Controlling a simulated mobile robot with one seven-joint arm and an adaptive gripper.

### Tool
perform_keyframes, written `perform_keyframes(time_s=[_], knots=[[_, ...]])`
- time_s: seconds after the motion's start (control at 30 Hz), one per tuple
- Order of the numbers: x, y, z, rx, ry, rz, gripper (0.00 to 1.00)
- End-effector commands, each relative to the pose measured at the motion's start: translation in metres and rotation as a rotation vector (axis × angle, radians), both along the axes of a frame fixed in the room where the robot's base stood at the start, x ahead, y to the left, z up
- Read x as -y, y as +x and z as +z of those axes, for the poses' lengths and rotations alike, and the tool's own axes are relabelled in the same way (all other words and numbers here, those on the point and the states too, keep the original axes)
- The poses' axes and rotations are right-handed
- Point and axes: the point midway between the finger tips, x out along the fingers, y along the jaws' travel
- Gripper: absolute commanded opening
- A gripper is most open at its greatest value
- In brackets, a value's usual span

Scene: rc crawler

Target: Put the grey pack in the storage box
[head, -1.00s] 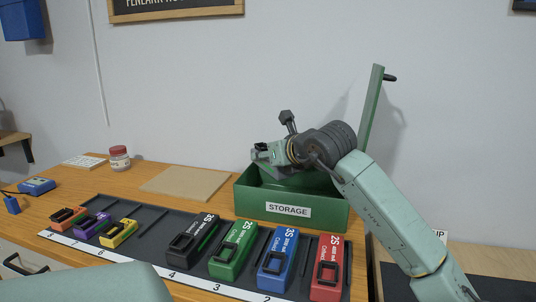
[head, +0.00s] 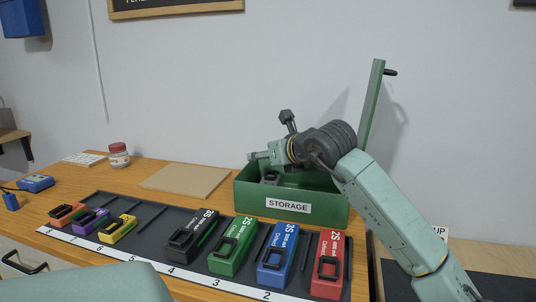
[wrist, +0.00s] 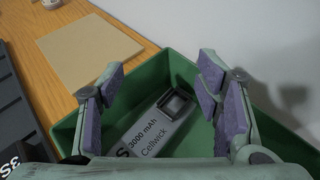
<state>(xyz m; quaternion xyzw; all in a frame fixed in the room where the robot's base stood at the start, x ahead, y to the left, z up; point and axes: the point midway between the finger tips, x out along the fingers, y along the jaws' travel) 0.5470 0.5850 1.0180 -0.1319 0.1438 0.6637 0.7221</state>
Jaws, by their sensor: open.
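The grey pack (wrist: 164,130), with a dark handle and the print "3000 mAh Cellwick", lies inside the green storage box (wrist: 145,78) in the wrist view. A small part of the pack (head: 270,178) shows over the box's front wall in the head view. The storage box (head: 291,207), labelled STORAGE, stands at the right of the bench. My gripper (head: 257,160) is above the box. In the wrist view my gripper (wrist: 158,90) has its purple-padded fingers spread wide, apart from the pack between and below them. The pack's near end is hidden by the gripper.
A dark tray (head: 150,238) with numbered slots holds orange, purple, yellow, black, green, blue and red packs (head: 328,268). A cardboard sheet (head: 185,181) and a red-lidded jar (head: 119,156) lie left of the box. A green post (head: 372,110) rises behind it.

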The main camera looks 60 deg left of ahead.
Motion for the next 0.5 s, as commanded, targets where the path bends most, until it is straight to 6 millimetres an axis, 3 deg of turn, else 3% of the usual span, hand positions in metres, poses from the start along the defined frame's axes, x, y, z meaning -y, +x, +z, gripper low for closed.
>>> perform_keyframes(time_s=[0.17,0.5], knots=[[0.003,0.000,0.015,0.001,0.001,-0.002,0.59],[0.075,-0.005,0.039,0.004,0.002,-0.003,0.59]])
